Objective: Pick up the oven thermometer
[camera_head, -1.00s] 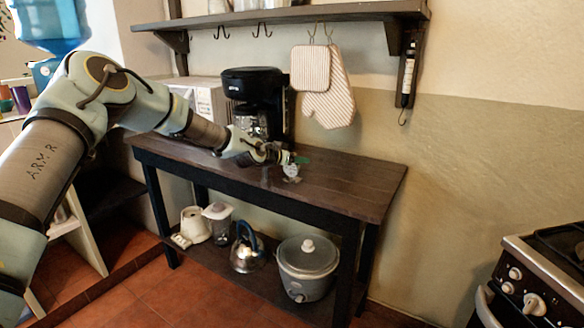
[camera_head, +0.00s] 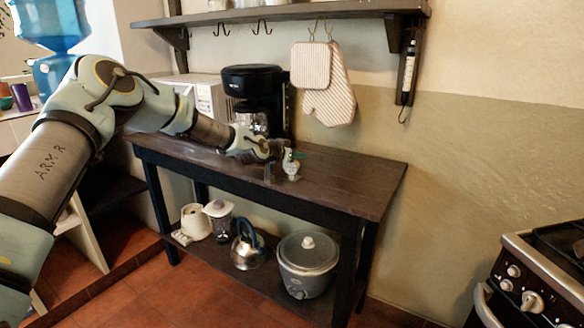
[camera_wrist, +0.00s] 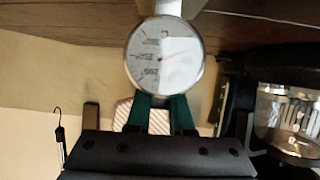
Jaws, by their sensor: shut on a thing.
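The oven thermometer (camera_wrist: 164,56) has a round white dial with a metal rim and shows large at the top middle of the wrist view. In the head view the oven thermometer (camera_head: 291,168) is a small pale shape at the tip of my gripper, over the dark wooden table (camera_head: 340,183). My gripper (camera_wrist: 162,102) has two green fingers, shut on the thermometer at the dial's near edge. In the head view my gripper (camera_head: 290,155) is above the tabletop. I cannot tell whether the thermometer still touches the table.
A black coffee maker (camera_head: 253,93) stands just behind my gripper. A wall shelf (camera_head: 290,14) with hooks hangs above, with a striped oven mitt (camera_head: 332,101) and pot holder (camera_head: 309,65). The table's right half is clear. A stove (camera_head: 540,275) stands at the right.

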